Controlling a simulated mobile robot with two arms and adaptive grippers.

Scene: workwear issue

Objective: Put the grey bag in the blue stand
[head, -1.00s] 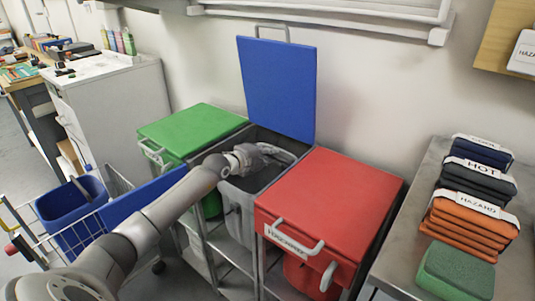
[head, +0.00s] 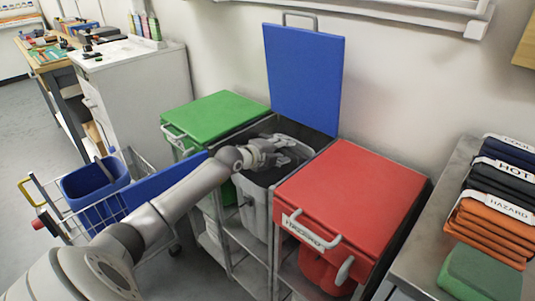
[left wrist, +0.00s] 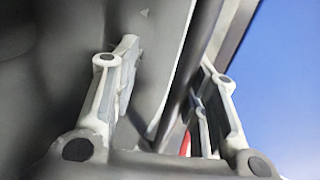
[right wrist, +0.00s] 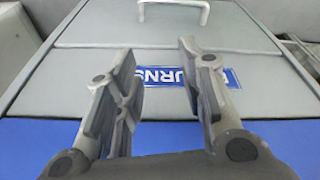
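The blue stand (head: 303,78) is in the middle of the row in the head view, its blue lid raised against the wall. The grey bag (head: 256,208) hangs inside its frame, below the opening. My left gripper (head: 285,152) is at the top of the bag, within the opening. In the left wrist view my left gripper (left wrist: 165,60) has its fingers apart, with a grey bag wall (left wrist: 160,35) between them; I cannot tell whether they touch it. My right gripper (right wrist: 158,55) is open and empty over a grey cover with a "RETURNS" label.
A green-lidded stand (head: 213,115) is on the left and a red-lidded stand (head: 350,195) on the right, both closed. A wire cart with a blue bin (head: 95,190) stands at the left. Folded textiles (head: 495,215) lie on a metal table at the right.

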